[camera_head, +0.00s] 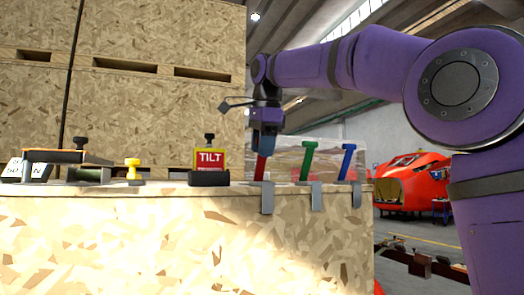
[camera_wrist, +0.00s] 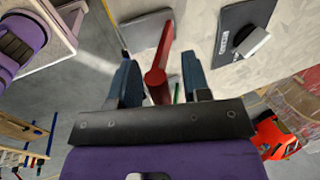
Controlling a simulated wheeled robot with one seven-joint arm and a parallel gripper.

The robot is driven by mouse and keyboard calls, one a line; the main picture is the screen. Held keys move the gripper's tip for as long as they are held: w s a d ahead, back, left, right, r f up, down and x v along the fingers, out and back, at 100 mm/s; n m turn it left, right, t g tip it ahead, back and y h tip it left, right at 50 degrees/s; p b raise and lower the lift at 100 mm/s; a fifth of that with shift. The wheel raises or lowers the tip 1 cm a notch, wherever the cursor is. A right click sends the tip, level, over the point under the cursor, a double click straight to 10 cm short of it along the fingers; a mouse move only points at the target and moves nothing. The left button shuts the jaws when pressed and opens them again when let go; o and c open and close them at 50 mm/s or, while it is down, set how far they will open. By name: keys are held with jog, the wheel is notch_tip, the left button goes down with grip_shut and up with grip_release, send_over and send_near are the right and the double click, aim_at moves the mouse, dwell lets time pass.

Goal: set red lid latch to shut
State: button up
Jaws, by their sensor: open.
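The red lid latch (camera_head: 260,168) stands up from the front edge of the wooden crate, with a grey metal strap (camera_head: 267,200) below it. Its lever is nearly upright, and its upper part is hidden behind my gripper (camera_head: 265,150). In the wrist view the red lever (camera_wrist: 157,80) lies between the two dark blue fingers of my gripper (camera_wrist: 157,65). A gap shows beside the lever on both sides, wider on the right. The gripper is open and points down over the latch.
A green latch (camera_head: 308,160) and a blue latch (camera_head: 347,163) stand close on the right. A yellow knob (camera_head: 133,168) is farther left. Tall wooden crates (camera_head: 150,110) rise behind.

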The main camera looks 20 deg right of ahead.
jog(key=shift+w+f, duration=0.1)
jog(key=shift+f, duration=0.4)
grip_shut()
